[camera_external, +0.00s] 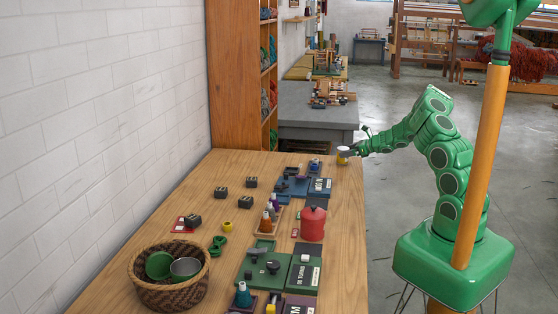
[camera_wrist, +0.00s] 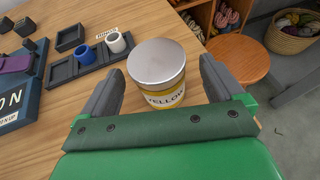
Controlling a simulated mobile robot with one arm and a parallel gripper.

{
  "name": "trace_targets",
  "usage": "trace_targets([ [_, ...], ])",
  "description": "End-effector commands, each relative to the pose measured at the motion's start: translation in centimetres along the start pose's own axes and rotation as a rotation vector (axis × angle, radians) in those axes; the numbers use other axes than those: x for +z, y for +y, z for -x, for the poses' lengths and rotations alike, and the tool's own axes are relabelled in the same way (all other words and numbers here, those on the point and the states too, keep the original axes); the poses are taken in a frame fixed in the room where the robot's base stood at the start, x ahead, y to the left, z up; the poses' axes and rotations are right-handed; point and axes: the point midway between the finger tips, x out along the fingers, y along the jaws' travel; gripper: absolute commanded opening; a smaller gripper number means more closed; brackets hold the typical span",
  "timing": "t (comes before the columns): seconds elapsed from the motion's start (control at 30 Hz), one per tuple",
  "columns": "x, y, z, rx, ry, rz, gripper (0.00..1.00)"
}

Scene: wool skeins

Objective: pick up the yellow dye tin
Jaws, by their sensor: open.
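The yellow dye tin (camera_wrist: 159,78) stands upright on the wooden table in the wrist view. It has a grey metal lid and a yellow and white label reading "YELLOW". My gripper (camera_wrist: 158,82) is open, with one dark finger on each side of the tin. Whether the fingers touch it cannot be told. The tin's lower part is partly hidden by my gripper's green body. In the external view the tin (camera_external: 342,155) is small at the table's far right edge, with my gripper (camera_external: 350,152) beside it.
In the wrist view, a dark tray (camera_wrist: 88,61) with a blue and a white cup lies left of the tin. A round wooden stool (camera_wrist: 238,58) stands to the right. In the external view, a red canister (camera_external: 312,224) and a wicker basket (camera_external: 168,290) stand nearer on the wooden table (camera_external: 344,222).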

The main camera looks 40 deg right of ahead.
Motion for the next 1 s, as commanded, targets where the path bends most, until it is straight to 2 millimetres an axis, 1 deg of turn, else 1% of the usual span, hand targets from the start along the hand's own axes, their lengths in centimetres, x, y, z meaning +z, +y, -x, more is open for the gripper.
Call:
trace_targets([
  [0.03,-0.1,0.1,-0.7,0.003,0.003,0.002,0.95],
  [0.13,0.0,0.3,-2.0,0.003,0.002,0.001,0.95],
  [0.3,0.0,0.2,-3.5,0.002,0.002,0.000,0.95],
  [0.47,0.1,0.2,-4.2,0.000,0.001,0.000,0.95],
  [0.7,0.1,0.1,-4.2,0.000,0.001,0.000,0.95],
  [0.77,0.1,0.1,-4.2,0.000,0.001,0.000,0.87],
  [1.0,0.1,0.1,-4.2,0.001,0.001,0.000,0.50],
])
